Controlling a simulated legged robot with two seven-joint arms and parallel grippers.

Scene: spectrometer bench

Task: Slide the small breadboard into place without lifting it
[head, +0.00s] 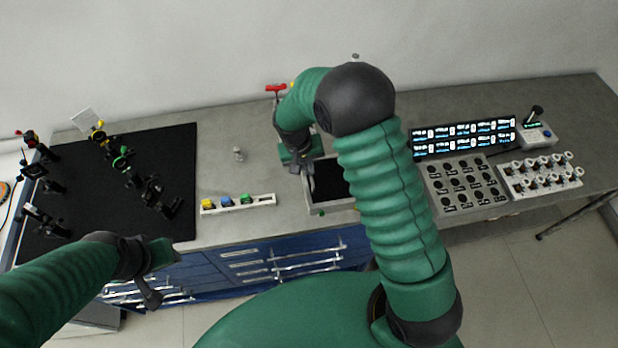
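A small black panel (328,180), which looks like the small breadboard, lies in a light grey frame (318,211) near the bench's front edge. My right arm hides its right part. My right gripper (302,168) points down at the panel's upper left corner. I cannot tell whether it touches the panel or whether its fingers are open. My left gripper (158,276) is in front of the bench, below the large black board (180,150) and well away from the panel. Its finger gap does not show clearly.
Several optic mounts stand on the large black board. A white rack (262,202) with yellow, blue and green pieces lies left of the panel. A red-handled tool (276,88) is behind. Displays (465,137), a knob panel (463,190) and a white rack (542,180) are right.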

